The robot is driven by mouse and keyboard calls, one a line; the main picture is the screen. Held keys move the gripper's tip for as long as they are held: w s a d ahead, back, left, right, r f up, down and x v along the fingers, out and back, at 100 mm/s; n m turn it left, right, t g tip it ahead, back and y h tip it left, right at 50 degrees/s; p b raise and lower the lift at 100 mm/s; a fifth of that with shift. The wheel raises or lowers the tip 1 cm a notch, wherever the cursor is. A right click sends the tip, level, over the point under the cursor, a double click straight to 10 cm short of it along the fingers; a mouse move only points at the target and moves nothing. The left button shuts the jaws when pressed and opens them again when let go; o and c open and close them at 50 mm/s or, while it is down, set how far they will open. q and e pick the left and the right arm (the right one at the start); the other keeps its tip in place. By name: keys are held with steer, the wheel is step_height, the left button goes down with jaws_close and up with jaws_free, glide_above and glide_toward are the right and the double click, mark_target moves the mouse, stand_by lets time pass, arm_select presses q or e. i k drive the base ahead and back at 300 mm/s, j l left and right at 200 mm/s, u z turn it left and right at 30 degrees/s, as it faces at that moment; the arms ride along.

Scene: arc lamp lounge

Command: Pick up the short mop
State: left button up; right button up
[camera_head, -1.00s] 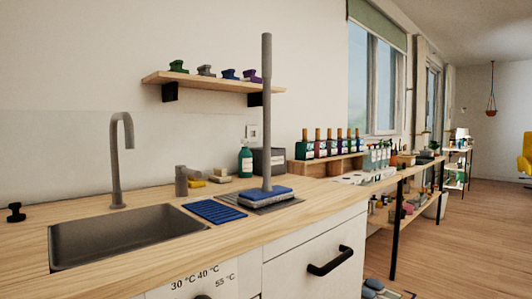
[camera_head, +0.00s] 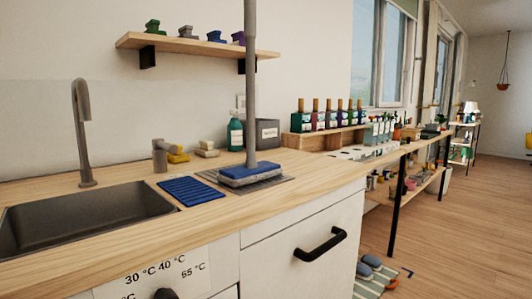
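The short mop stands upright on the wooden counter, with a grey handle (camera_head: 251,85) rising past the top of the view. Its head (camera_head: 251,173) is a flat blue and light-grey pad resting on a grey mat (camera_head: 273,185). Neither of my grippers shows in the head view, so nothing is seen touching the mop.
A sink (camera_head: 85,215) and faucet (camera_head: 82,130) are to the left. A blue ribbed mat (camera_head: 190,190) lies beside the mop. A green bottle (camera_head: 235,135) and grey box (camera_head: 266,132) stand behind it. A wall shelf (camera_head: 200,46) hangs above. Slippers (camera_head: 371,266) lie on the floor.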

mark_target(253, 171)
steer(key=i+l+u, duration=0.45)
steer(key=l+u, duration=0.25)
steer(key=i+l+u, duration=0.2)
steer(key=u, duration=0.15)
